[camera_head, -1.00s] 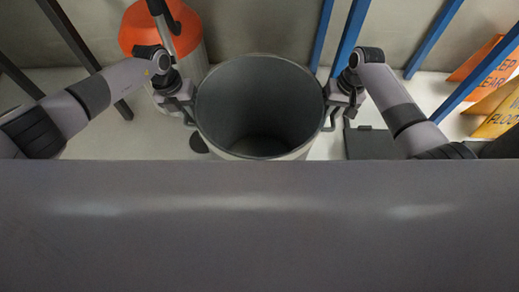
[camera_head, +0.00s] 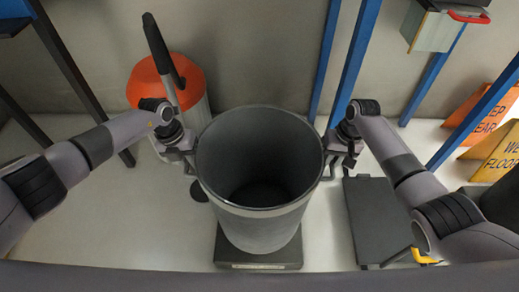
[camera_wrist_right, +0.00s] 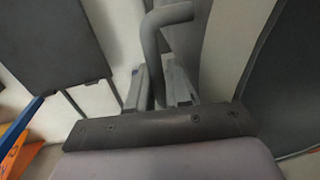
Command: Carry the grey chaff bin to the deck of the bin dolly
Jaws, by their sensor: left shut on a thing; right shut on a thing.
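The grey chaff bin (camera_head: 230,222) is an upright, open-topped round bin in the middle of the head view. It looks empty, with a dark inside. My left gripper (camera_head: 189,158) is shut at the handle on its left side. My right gripper (camera_head: 333,160) is shut at the handle on its right side. In the right wrist view the right fingers (camera_wrist_right: 163,88) close around the bent grey handle (camera_wrist_right: 166,17), beside the bin wall (camera_wrist_right: 228,45).
A dark block (camera_head: 285,252) shows under the bin; I cannot tell if they touch. An orange-topped canister (camera_head: 190,78) stands behind left. Blue posts (camera_head: 357,60) rise behind. Orange and yellow signs (camera_head: 495,150) stand right. Pale floor shows left of the bin.

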